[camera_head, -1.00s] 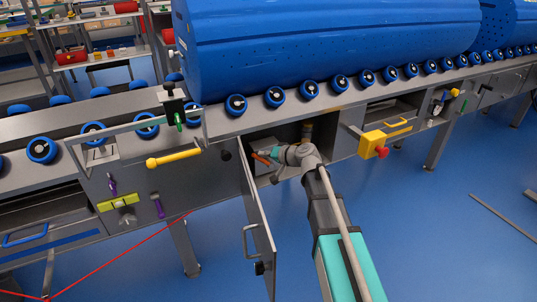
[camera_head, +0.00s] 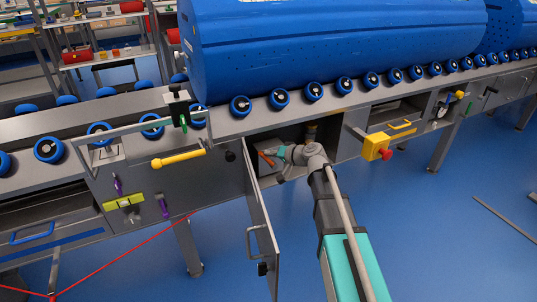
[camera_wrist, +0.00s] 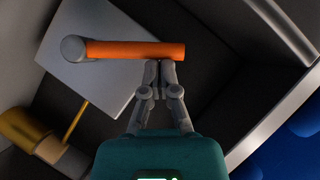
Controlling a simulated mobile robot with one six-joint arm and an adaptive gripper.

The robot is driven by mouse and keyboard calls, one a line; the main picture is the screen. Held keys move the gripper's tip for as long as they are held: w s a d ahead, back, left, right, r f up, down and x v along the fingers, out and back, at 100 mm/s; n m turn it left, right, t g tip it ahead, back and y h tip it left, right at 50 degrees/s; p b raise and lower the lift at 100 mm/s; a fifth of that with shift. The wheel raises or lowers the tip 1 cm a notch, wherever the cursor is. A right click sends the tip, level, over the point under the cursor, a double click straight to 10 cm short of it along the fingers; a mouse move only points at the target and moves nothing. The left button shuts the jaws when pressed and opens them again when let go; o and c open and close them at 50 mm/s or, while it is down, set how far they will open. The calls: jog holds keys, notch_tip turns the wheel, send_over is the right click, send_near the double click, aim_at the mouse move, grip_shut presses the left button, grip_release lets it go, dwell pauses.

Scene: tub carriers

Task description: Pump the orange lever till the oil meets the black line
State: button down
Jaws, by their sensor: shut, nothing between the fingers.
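In the head view the lever (camera_head: 267,158) shows small inside the open cabinet. My gripper (camera_wrist: 160,64) is shut and empty, its fingertips at the lever's lower edge near the free right end; I cannot tell if they touch. A brass-coloured cylinder (camera_wrist: 28,130) with a thin rod is at lower left, perhaps the oil gauge. I can make out no oil level or black line.
The cabinet door (camera_head: 260,215) stands open left of my arm. Cabinet walls enclose my gripper closely. A yellow box with a red knob (camera_head: 377,148) sticks out to the right. A yellow handle (camera_head: 178,159) sits on the left. The blue floor (camera_head: 440,240) at right is mostly clear.

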jog(key=w+r+p+v, duration=0.1)
jog(key=p+v, duration=0.4)
jog(key=v, duration=0.7)
jog(key=shift+w+r, duration=0.2)
jog(key=shift+r, duration=0.1)
jog(key=shift+d, duration=0.1)
dwell(0.4)
jog(key=w+d+f+m+y+b, duration=0.3)
jog(key=d+b, duration=0.5)
jog(key=b, duration=0.4)
jog(key=shift+w+d+f+m+t+y+b, duration=0.15)
jog(key=shift+w+f+m+t+y+b, duration=0.4)
jog(key=shift+f+m, duration=1)
jog(key=shift+s, duration=0.2)
